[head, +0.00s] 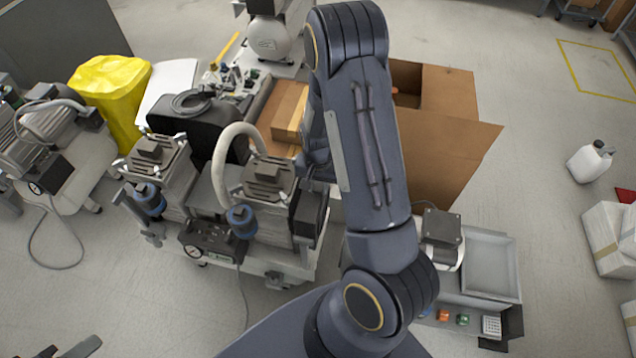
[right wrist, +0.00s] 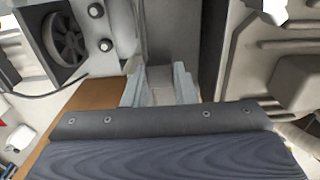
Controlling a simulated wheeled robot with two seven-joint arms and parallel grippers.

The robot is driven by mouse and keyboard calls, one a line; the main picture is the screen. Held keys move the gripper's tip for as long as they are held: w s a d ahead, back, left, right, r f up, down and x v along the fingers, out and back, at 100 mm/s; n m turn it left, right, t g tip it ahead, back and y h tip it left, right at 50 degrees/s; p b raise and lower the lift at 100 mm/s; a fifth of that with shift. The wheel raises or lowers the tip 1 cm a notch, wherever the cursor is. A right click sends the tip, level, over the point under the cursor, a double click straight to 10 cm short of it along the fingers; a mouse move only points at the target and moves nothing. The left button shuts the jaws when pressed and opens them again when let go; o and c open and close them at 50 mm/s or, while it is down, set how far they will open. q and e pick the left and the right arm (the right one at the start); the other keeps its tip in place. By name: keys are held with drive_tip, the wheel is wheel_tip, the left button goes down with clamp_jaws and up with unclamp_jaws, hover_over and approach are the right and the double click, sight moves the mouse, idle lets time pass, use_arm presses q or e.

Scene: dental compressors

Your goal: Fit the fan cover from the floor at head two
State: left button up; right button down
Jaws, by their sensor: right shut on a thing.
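The twin-head compressor (head: 250,245) stands on a low cart left of my right arm. One ribbed head (head: 155,165) is at its left and another (head: 268,180) at its right, nearer my arm. In the head view my right arm hides its fingers. In the right wrist view my right gripper (right wrist: 160,84) is shut on the lower end of a grey upright piece (right wrist: 172,38), probably the fan cover. A dark fan wheel (right wrist: 68,36) shows in an open housing to its left, apart from the held piece. I cannot make out head numbers. My left gripper is not clearly seen.
An open cardboard box (head: 440,150) stands behind my right arm. A grey bench unit (head: 490,265) with buttons is at the lower right. A yellow bag (head: 110,90) and another compressor (head: 45,140) are at left.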

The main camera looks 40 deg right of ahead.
wheel_tip(320, 180, down, 9)
drive_tip(key=b, duration=0.6)
drive_tip(key=shift+f+b, duration=0.1)
drive_tip(key=shift+b, duration=0.2)
drive_tip(key=shift+f+b, duration=0.35)
drive_tip(key=shift+f, duration=0.05)
drive_tip(key=shift+f+b, duration=0.25)
drive_tip(key=shift+b, duration=0.15)
idle(1.0)
drive_tip(key=c, duration=0.6)
unclamp_jaws()
drive_tip(key=shift+r, duration=0.1)
drive_tip(key=shift+r+p, duration=2.8)
drive_tip(key=shift+r, duration=0.65)
